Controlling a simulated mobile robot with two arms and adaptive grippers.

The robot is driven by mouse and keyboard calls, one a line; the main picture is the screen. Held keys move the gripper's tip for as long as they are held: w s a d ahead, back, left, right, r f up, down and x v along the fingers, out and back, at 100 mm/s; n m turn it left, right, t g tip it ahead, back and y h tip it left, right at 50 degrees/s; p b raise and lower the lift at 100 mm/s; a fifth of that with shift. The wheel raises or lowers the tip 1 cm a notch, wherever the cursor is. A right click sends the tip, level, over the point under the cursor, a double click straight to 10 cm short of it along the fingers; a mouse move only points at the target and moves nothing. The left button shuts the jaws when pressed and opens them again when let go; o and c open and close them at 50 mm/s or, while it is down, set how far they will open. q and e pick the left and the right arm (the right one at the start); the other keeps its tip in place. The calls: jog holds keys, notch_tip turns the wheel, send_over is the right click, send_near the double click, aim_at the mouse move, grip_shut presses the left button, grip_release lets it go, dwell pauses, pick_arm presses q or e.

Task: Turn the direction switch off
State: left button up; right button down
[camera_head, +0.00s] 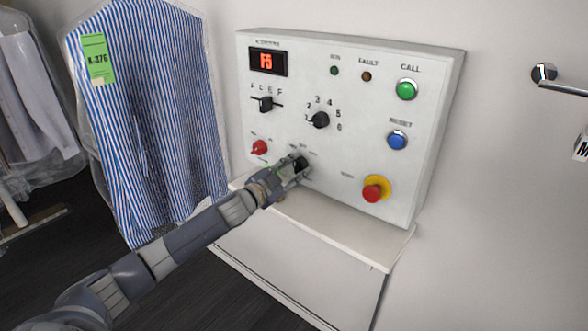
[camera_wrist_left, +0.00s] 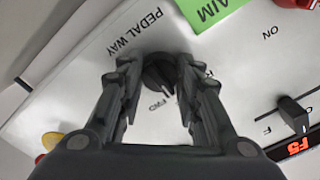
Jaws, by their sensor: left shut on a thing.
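The direction switch is a black rotary knob low in the middle of the white control panel (camera_head: 345,70). In the head view it is mostly hidden by my left gripper (camera_head: 296,166). In the left wrist view the knob (camera_wrist_left: 160,72) sits between the two fingers, with an FWD label beside it and another label partly covered by a finger. Its pointer mark is toward the labels, but I cannot tell exactly which one it meets. My left gripper is shut on the knob. My right gripper is not in view.
The panel also carries a red switch (camera_head: 259,147), a black rotary selector (camera_head: 319,120), a black slider (camera_head: 265,103), green (camera_head: 407,89) and blue (camera_head: 397,140) buttons and a red emergency stop (camera_head: 373,193). A ledge (camera_head: 385,240) lies below. A bagged striped shirt (camera_head: 150,110) hangs at left.

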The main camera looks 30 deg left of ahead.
pick_arm(q)
jog(key=o, duration=1.1)
jog(key=shift+s, duration=0.1)
jog(key=shift+s+a, duration=0.15)
jog(key=shift+s, duration=1.8)
jog(key=shift+s+a, duration=0.15)
jog(key=shift+s, duration=1.85)
jog(key=shift+s+a, duration=0.15)
jog(key=shift+s, duration=1.8)
jog(key=shift+f, duration=0.1)
